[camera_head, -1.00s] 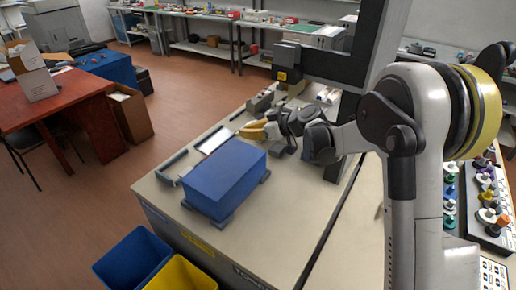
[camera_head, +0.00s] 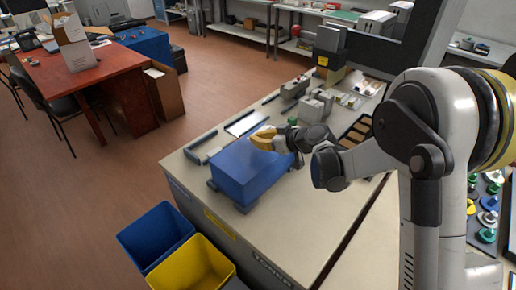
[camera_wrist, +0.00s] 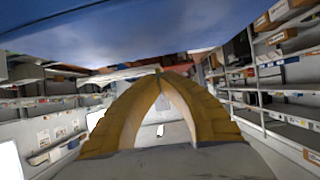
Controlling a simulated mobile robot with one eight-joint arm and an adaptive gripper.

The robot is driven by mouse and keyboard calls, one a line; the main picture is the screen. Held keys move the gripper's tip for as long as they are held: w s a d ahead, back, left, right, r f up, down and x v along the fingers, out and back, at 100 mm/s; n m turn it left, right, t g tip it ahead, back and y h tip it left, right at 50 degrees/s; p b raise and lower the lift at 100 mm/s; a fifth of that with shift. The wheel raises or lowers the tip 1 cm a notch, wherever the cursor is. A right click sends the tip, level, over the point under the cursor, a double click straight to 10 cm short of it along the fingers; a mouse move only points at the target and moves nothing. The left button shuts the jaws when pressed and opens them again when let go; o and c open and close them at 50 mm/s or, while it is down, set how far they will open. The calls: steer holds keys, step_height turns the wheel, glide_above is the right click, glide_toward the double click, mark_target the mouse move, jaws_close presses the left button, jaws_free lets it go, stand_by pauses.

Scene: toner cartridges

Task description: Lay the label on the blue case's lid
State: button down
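The blue case (camera_head: 245,172) stands closed on the pale bench in the head view. Its blue surface (camera_wrist: 170,28) fills the top of the wrist view. My gripper (camera_head: 260,138) is at the case's back right edge, its yellow fingers over the lid; I cannot tell whether they touch. In the wrist view my gripper (camera_wrist: 159,76) has its fingers arched together at the tips. A thin pale strip (camera_wrist: 128,73) at the tips looks like the label, seen nearly edge-on. The label cannot be made out in the head view.
A white flat piece (camera_head: 244,124) lies in a dark holder behind the case. Grey fixtures (camera_head: 316,104) and a compartmented tray (camera_head: 356,133) are farther right. Blue (camera_head: 156,236) and yellow (camera_head: 192,262) bins stand below the bench's front. The bench right of the case is clear.

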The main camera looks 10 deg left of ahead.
mark_target(258, 153)
steer(key=shift+f+b, duration=0.55)
steer(key=shift+f, duration=1.25)
steer(key=shift+f, duration=0.2)
steer(key=c, duration=1.6)
jaws_free()
steer(key=shift+r, duration=0.1)
